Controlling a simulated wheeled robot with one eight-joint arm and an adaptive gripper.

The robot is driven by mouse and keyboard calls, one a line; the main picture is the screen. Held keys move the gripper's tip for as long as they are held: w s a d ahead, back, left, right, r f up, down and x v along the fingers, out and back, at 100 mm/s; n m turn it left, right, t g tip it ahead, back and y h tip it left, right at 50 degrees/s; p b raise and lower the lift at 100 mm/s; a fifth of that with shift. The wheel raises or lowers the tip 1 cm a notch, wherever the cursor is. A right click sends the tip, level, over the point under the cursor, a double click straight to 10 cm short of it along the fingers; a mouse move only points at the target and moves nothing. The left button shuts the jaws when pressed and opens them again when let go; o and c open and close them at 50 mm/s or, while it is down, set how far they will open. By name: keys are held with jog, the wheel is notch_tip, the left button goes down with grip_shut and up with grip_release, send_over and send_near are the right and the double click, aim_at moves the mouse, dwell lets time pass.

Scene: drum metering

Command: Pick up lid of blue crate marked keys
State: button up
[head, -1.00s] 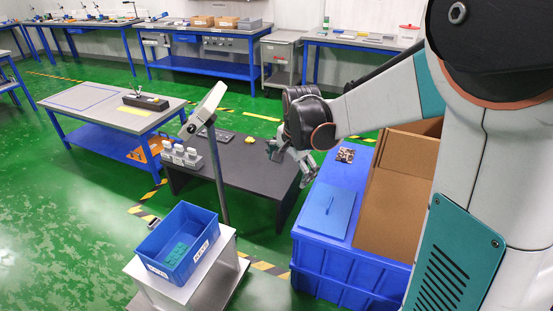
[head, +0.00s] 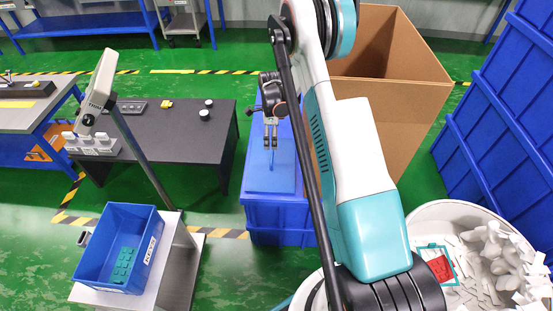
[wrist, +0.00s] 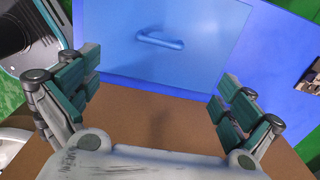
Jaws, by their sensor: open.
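The lid (head: 285,182) is a flat blue panel with a thin bar handle (head: 273,158). It lies on top of a large blue box (head: 277,222) in the head view. The wrist view shows the lid (wrist: 120,68) and its handle (wrist: 160,40) at the top centre. My gripper (head: 271,146) is over the lid near the handle. In the wrist view my gripper (wrist: 158,97) is open with nothing between its fingers; the handle appears beyond the fingertips. The open blue crate (head: 130,218) stands at lower left with green pieces inside.
A brown cardboard box (head: 385,50) stands right behind the lid. A dark low table (head: 165,130) is to the left, with a tilted post-mounted device (head: 96,90) before it. A white bin (head: 425,215) of scraps is at lower right.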

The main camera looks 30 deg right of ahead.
aim_at(272, 157)
notch_tip(272, 157, down, 9)
jog(key=b, duration=0.3)
jog(key=shift+d, duration=0.1)
jog(key=shift+f+b, duration=1.4)
jog(key=shift+f, duration=1.2)
jog(key=shift+r, duration=0.1)
jog(key=shift+c, duration=0.2)
jog(key=c, duration=1.4)
